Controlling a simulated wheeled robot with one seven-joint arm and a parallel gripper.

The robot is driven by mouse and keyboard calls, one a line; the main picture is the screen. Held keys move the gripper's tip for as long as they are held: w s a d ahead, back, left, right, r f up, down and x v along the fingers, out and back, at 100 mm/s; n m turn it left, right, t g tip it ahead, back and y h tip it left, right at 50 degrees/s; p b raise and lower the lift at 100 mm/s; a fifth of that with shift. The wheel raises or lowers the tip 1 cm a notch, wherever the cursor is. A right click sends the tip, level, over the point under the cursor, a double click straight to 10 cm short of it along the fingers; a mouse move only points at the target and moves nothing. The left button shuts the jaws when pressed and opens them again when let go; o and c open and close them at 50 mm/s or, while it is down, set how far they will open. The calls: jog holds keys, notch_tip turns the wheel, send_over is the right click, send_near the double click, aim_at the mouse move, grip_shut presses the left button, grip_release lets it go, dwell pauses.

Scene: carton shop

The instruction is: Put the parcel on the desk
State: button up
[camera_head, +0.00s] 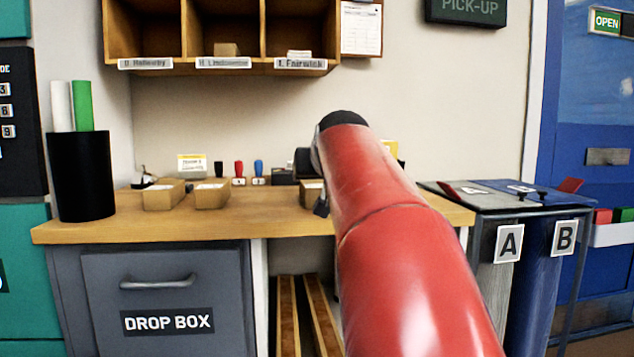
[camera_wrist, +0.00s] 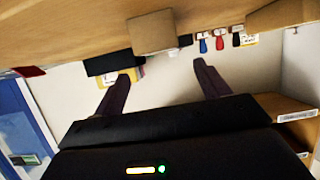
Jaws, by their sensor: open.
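The desk (camera_head: 130,228) is a wooden counter across the head view, above a grey drop box. A small brown carton (camera_head: 226,49) sits in the middle pigeonhole; I cannot tell whether it is the parcel. A tan box (camera_head: 310,193) on the desk is partly covered by my arm. It also shows in the wrist view (camera_wrist: 152,33), which is upside down, beyond my fingers. My gripper (camera_wrist: 161,75) is open, with nothing between its fingers. My red arm hides most of it in the head view.
Two tan boxes (camera_head: 163,194) (camera_head: 211,193) with white contents, a black cylinder (camera_head: 82,176) with rolls, and stamps (camera_head: 239,174) stand on the desk. Pigeonholes (camera_head: 223,66) hang above. Bins A (camera_head: 494,250) and B (camera_head: 538,270) stand right. The desk's front strip at left looks clear.

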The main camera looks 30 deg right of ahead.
jog(key=shift+v, duration=1.9)
jog(key=a+f, duration=0.2)
jog(key=s+a+f+y, duration=0.1)
jog(key=a+f, duration=0.1)
jog(key=s+a+f+n+g+y, duration=0.1)
jog(key=a+f, duration=0.2)
jog(key=shift+s, duration=0.2)
jog(key=s+a+f+n+g+y+p, duration=0.1)
jog(key=s+a+f+g, duration=0.1)
jog(key=s+a+f, duration=0.3)
jog(key=s+a+f+n+g+y+p, duration=0.1)
jog(key=s+a+f, duration=0.4)
jog(key=f, duration=0.6)
jog(key=s+a+f+n+g+y+p, duration=0.1)
jog(key=s+a+f+n+g+y, duration=0.1)
jog(key=s+a+f, duration=0.4)
notch_tip(320, 180, down, 3)
jog(key=s, duration=0.2)
jog(key=shift+s+g, duration=0.3)
